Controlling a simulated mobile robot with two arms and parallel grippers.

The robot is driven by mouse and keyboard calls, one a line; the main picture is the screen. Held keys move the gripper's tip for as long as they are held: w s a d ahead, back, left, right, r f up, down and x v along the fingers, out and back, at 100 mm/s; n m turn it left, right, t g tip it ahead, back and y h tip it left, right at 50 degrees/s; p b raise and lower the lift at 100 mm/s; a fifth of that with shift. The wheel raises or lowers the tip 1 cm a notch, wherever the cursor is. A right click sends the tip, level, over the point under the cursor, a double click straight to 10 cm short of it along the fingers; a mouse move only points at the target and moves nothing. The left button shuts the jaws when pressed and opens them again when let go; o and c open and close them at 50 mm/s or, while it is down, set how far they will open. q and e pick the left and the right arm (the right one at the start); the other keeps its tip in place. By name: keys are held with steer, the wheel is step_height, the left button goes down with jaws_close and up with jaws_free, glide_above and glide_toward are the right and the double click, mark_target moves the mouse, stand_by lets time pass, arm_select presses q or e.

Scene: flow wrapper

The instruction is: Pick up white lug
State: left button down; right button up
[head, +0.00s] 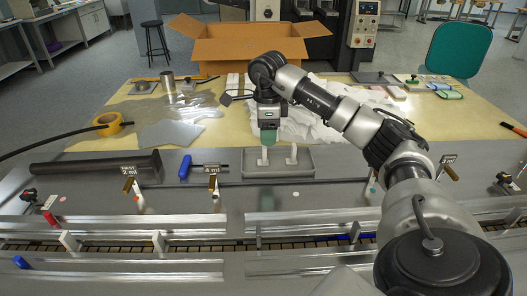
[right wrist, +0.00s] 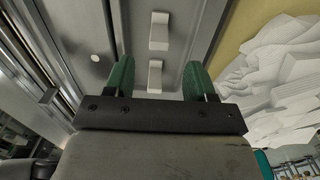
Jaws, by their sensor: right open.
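Two white lugs stand upright in a shallow grey tray on the grey machine deck. The left lug (head: 263,158) is directly below my right gripper (head: 268,140), and the right lug (head: 292,155) stands apart from it. In the right wrist view the nearer lug (right wrist: 155,76) shows between the two green fingers of the right gripper (right wrist: 157,72), with a gap on each side. The farther lug (right wrist: 159,30) lies beyond the fingertips. The right gripper is open and empty. The tray (head: 280,173) shows its front wall. My left gripper is not in view.
A blue-handled tool (head: 186,167) and a dark roller (head: 95,168) lie left of the tray. White crumpled sheets (head: 325,125) cover the tan table behind it. An open cardboard box (head: 250,50) stands farther back. Metal rails (head: 130,222) run along the front.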

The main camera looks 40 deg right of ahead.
mark_target(264, 155)
step_height(264, 155, down, 2)
steer(key=shift+s+a+f, duration=0.1)
steer(key=shift+s+f, duration=0.05)
steer(key=shift+f, duration=0.05)
steer(key=f, duration=0.4)
steer(key=shift+w+a+f, duration=0.35)
steer(key=shift+f, duration=0.55)
steer(key=c, duration=1)
steer(key=shift+r, duration=0.15)
step_height(264, 155, up, 4)
steer(key=shift+s+r, duration=0.1)
steer(key=s+a+r, duration=0.1)
steer(key=s+r, duration=0.1)
steer(key=s, duration=0.1)
steer(key=s+a+r, duration=0.1)
steer(key=s+r, duration=0.1)
steer(key=s, duration=0.2)
steer(key=s+r+b, duration=0.1)
steer(key=s+r, duration=0.1)
steer(key=s, duration=0.2)
steer(key=shift+s+a+r, duration=0.1)
steer(key=shift+a+r, duration=0.2)
steer(key=shift+a, duration=0.1)
